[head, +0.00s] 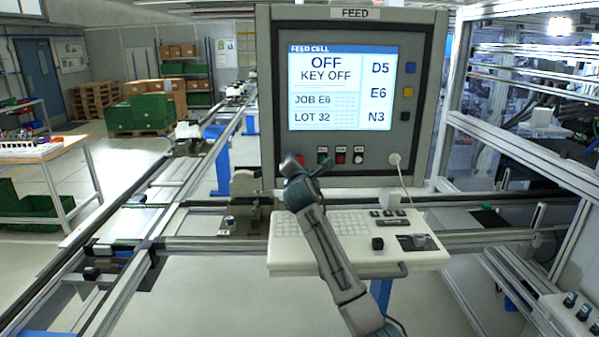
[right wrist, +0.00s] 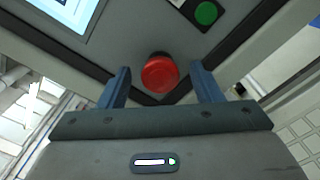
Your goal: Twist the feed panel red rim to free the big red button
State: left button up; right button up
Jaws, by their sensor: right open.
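The big red button (right wrist: 160,74) shows in the right wrist view on the grey panel face. It is round and red; I cannot tell its rim apart from its cap. My right gripper (right wrist: 162,84) is open, with one finger on each side of the button in the picture and no visible contact. In the head view my right gripper (head: 297,168) is at the lower left of the feed panel (head: 265,100) and covers most of the button there. The panel screen (head: 340,85) reads OFF, KEY OFF. My left gripper is not in view.
A green button (right wrist: 206,13) sits near the red one. The small buttons (head: 340,158) line the panel's lower edge. A white keyboard console (head: 300,255) juts out below the panel, under my arm. A cable (head: 403,180) hangs at right. Rails (head: 190,190) run left.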

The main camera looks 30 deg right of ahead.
jog(key=b+v, duration=0.4)
jog(key=v, duration=0.6)
jog(key=shift+s, duration=0.2)
